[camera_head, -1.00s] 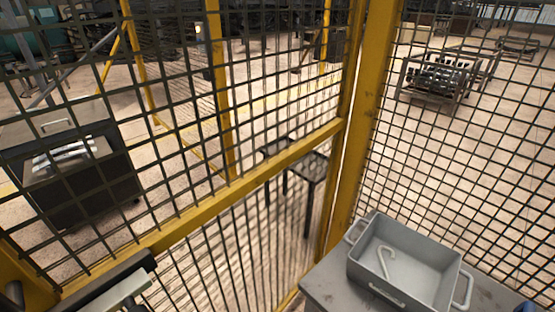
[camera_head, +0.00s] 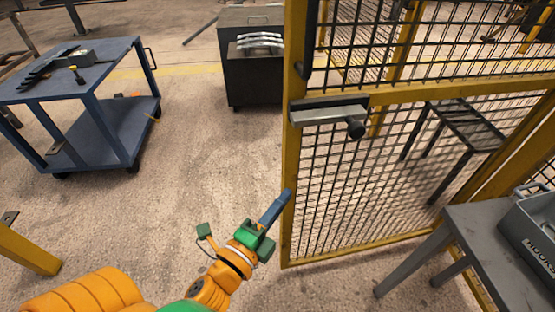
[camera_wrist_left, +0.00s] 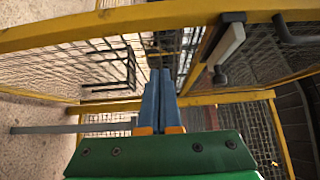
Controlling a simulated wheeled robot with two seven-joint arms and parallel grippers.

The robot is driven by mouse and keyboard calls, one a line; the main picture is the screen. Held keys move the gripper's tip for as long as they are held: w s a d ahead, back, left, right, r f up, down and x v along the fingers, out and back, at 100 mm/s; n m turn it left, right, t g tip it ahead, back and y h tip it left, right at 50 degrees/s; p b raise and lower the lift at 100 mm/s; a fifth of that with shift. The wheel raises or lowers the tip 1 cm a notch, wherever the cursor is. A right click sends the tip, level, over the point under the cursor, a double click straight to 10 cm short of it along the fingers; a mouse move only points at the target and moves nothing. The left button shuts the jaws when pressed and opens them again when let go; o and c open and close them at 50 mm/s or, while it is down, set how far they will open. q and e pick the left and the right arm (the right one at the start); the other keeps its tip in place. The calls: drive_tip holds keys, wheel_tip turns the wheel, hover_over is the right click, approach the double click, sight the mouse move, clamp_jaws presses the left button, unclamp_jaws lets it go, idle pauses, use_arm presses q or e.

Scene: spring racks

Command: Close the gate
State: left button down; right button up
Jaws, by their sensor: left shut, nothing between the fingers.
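The gate (camera_head: 410,96) has a yellow frame with dark wire mesh and stands open in the head view. Its free edge faces a wide gap on the left. A grey latch with a dark round knob (camera_head: 328,110) sits at that edge; the latch also shows in the left wrist view (camera_wrist_left: 226,45). My left gripper (camera_head: 284,198), with blue fingers, is shut and empty. Its tips overlap the lower part of the gate's edge post in the head view; I cannot tell whether they touch it. The fingers also show in the left wrist view (camera_wrist_left: 160,85). My right gripper is not in view.
A yellow post foot (camera_head: 28,250) stands at the lower left. Beyond the gap are a blue cart (camera_head: 95,90) with tools and a dark cabinet (camera_head: 250,75). A grey table (camera_head: 490,250) with a grey bin (camera_head: 530,225) is at the right. The floor between cart and gate is clear.

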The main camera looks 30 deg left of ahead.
use_arm(q)
drive_tip(key=p, duration=0.2)
approach(310, 148)
drive_tip(key=w+d, duration=0.2)
drive_tip(key=d, duration=0.1)
drive_tip(key=w+a, duration=0.2)
drive_tip(key=w, duration=0.1)
drive_tip(key=shift+w, duration=0.2)
drive_tip(key=shift+w+a, duration=0.25)
